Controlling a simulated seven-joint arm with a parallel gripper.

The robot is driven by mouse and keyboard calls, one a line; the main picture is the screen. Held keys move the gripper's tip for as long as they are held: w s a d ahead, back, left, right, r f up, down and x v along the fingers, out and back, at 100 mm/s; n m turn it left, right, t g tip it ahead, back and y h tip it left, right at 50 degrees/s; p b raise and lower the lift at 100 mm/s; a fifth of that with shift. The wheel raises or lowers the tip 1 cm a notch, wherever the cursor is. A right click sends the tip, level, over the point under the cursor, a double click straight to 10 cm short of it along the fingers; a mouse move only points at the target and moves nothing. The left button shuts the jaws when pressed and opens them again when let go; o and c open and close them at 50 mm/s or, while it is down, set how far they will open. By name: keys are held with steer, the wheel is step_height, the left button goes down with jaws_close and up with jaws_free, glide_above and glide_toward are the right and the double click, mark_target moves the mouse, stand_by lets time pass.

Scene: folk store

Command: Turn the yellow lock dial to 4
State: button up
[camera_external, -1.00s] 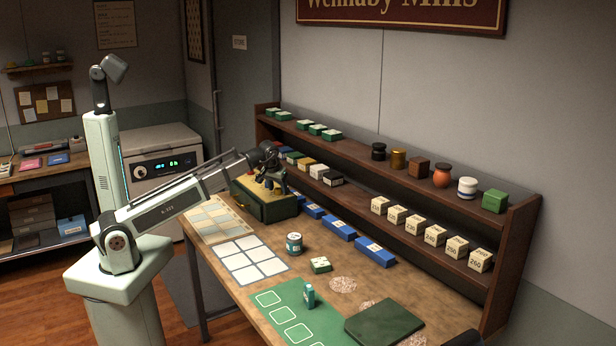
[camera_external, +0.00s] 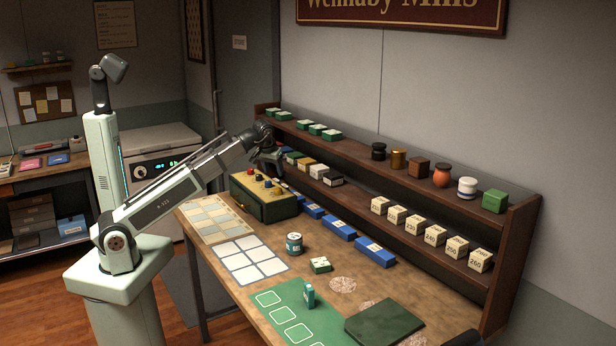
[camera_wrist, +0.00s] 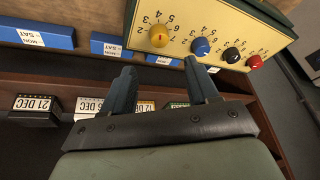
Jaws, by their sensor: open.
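The yellow dial (camera_wrist: 159,36) is on the cream top panel of the green lock box, with numbers printed around it. Its pointer is too small to read surely. Blue (camera_wrist: 202,46), black (camera_wrist: 231,55) and red (camera_wrist: 254,61) dials sit in a row beside it. In the external view the lock box (camera_external: 263,207) stands at the far left of the workbench. My gripper (camera_wrist: 160,66) is open and empty, its fingers apart and clear of the yellow dial. In the external view it is above the back of the box, near the shelf (camera_external: 277,164).
A two-level wooden shelf (camera_external: 400,176) with jars and small boxes runs behind the bench, close to my gripper. Blue boxes (camera_external: 338,228) lie along its foot.

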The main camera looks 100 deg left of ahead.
steer(key=shift+v, duration=1.7)
